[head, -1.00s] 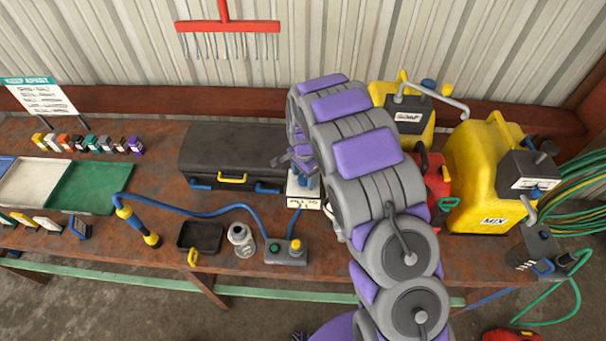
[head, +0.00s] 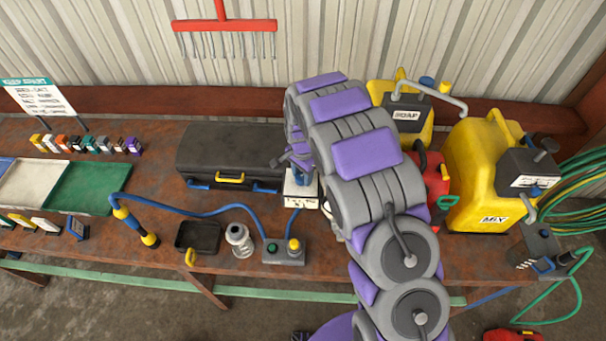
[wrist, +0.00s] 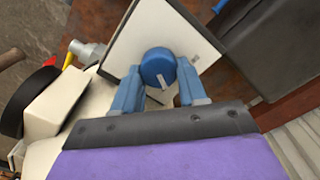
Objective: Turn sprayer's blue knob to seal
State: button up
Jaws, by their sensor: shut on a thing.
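The blue knob (wrist: 158,67) is round with a pale mark on its face and sits on a white panel (wrist: 135,38) in the wrist view. My gripper (wrist: 158,84) has its two blue fingers on either side of the knob, shut on it. In the head view the white block (head: 300,187) stands on the bench right of the black case. My gripper (head: 300,168) is over it, and my arm hides much of it. The knob cannot be made out clearly there.
A black case (head: 230,150) stands left of the white block. A grey box with a green button (head: 283,252) is in front. Yellow jugs (head: 470,165) and a red can (head: 433,180) stand right of my arm. A blue hose (head: 190,212) crosses the bench.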

jog(key=n+b, duration=0.2)
jog(key=n, duration=0.1)
jog(key=shift+a+f, duration=0.1)
jog(key=shift+f, duration=0.15)
jog(key=n+b, duration=0.2)
jog(key=n, duration=0.1)
jog(key=shift+a+n, duration=0.1)
jog(key=shift+n, duration=0.3)
jog(key=n+b, duration=0.2)
jog(key=n, duration=0.4)
jog(key=shift+s+a, duration=0.1)
jog(key=shift+s, duration=0.05)
jog(key=shift+r+b, duration=0.1)
jog(key=shift+b, duration=0.2)
jog(key=o, duration=1.1)
jog(key=shift+c, duration=0.2)
jog(key=shift+r, duration=0.2)
